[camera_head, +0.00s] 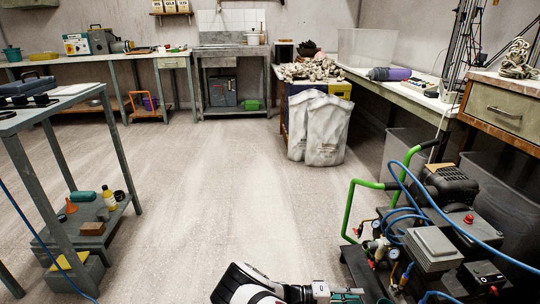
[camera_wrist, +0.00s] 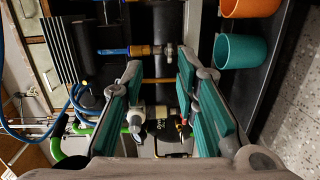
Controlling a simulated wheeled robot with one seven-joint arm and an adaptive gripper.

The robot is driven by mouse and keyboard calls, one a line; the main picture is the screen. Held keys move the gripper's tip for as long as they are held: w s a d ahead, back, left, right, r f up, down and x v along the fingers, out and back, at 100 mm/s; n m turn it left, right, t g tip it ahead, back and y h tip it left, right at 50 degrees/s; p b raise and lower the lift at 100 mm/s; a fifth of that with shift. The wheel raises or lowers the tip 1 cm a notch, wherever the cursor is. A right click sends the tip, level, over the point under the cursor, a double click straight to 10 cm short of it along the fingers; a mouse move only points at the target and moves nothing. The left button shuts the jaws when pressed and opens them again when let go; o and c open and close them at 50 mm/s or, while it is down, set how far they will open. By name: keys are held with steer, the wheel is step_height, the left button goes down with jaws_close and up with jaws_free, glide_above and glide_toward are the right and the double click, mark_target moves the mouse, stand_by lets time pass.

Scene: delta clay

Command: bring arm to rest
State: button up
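My arm shows at the bottom edge of the head view, white and black, reaching to the right. My gripper (camera_head: 345,295) is partly cut off there, beside the compressor (camera_head: 435,235). In the wrist view my gripper (camera_wrist: 160,75) has its two teal-padded fingers spread apart, with no object held between them. Behind the fingers are a blue-and-brass fitting (camera_wrist: 130,50) and white and red valve parts.
The compressor has a green handle (camera_head: 349,205) and looping blue hoses. In the wrist view, a teal cup (camera_wrist: 240,51) and an orange cup (camera_wrist: 250,7) lie right of the fingers. A metal table (camera_head: 62,110) stands left. The middle floor (camera_head: 210,190) is clear.

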steer(key=s+a+r+m+g+y, duration=0.1)
steer(key=s+a+r+y, duration=0.2)
steer(key=r, duration=0.9)
steer(key=s+a+r+m+g+y, duration=0.1)
steer(key=s+r+g+y, duration=0.3)
steer(key=r, duration=0.8)
steer(key=s+a+r+m+t+y, duration=0.1)
steer(key=s+a+r+y, duration=0.15)
steer(key=r+y, duration=0.65)
steer(key=s+r+n+t, duration=0.1)
steer(key=s+r+t, duration=0.1)
steer(key=s+r, duration=1.05)
steer(key=s+a+r+n+t+y+p, duration=0.1)
steer(key=s+a+r+n+t, duration=0.15)
steer(key=s, duration=1.15)
step_height(320, 180, up, 39)
steer(key=t+p, duration=0.4)
steer(key=p, duration=3.4)
steer(key=shift+a+r+t, duration=0.2)
steer(key=shift+a+t, duration=0.15)
